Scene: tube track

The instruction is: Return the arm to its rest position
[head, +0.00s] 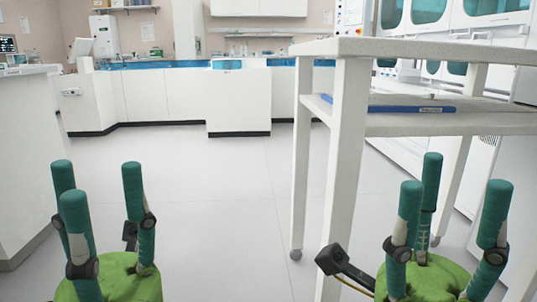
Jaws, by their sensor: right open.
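My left gripper (97,198) shows at the lower left, with three green-tipped fingers pointing up from a bright green palm. Its fingers stand apart with nothing between them. My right gripper (450,195) shows at the lower right, in the same form. Its fingers are also spread and empty. Both grippers are in front of the pale floor, apart from each other. The right one is close in front of the white table's legs in the picture; I cannot tell the gap.
A white table (420,48) with a lower shelf (500,122) stands at the right. A blue bar-like object (392,107) lies on that shelf. A white counter (20,150) is at the left edge. White cabinets (150,97) line the back. The floor (215,190) between is clear.

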